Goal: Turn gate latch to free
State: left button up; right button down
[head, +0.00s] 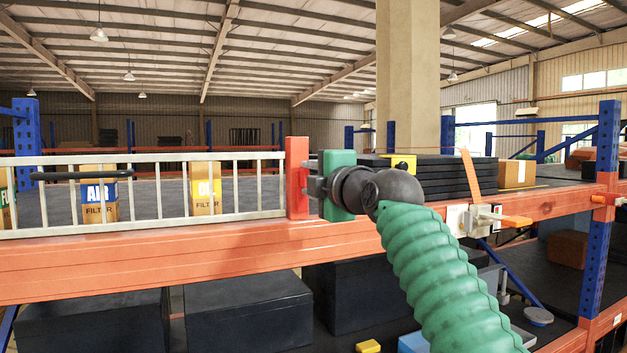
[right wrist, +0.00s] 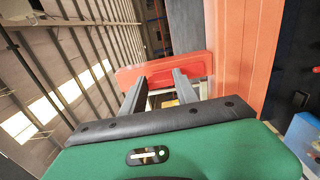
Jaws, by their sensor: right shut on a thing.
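A red upright block (head: 297,177), which looks like the gate latch, stands at the right end of the white railed gate (head: 160,158) on the orange beam. My right gripper (head: 312,187) reaches it from the right, its fingers pointing left at the block. In the right wrist view the red block (right wrist: 190,66) lies across the finger ends, and the gripper (right wrist: 160,85) is shut on it. The exact contact is partly hidden by the fingers. My left gripper is in neither view.
A bracket with an orange lever (head: 505,220) sits on the orange beam (head: 140,262) to the right. Filter boxes (head: 100,200) stand behind the gate. Dark slabs (head: 455,178) and a cardboard box (head: 515,173) lie on the shelf. Dark crates (head: 248,310) are below.

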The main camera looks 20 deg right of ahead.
jog(key=c, duration=1)
grip_release()
jog(key=shift+w+a+f, duration=0.1)
jog(key=shift+f, duration=0.15)
jog(key=shift+c, duration=0.2)
jog(key=shift+o, duration=0.6)
jog(key=shift+w+a+r, duration=0.1)
jog(key=shift+w+a, duration=0.05)
jog(key=shift+a, duration=0.05)
jog(key=s+b, duration=0.8)
jog(key=s, duration=0.8)
jog(key=shift+s+d, duration=0.3)
jog(key=shift+s, duration=0.05)
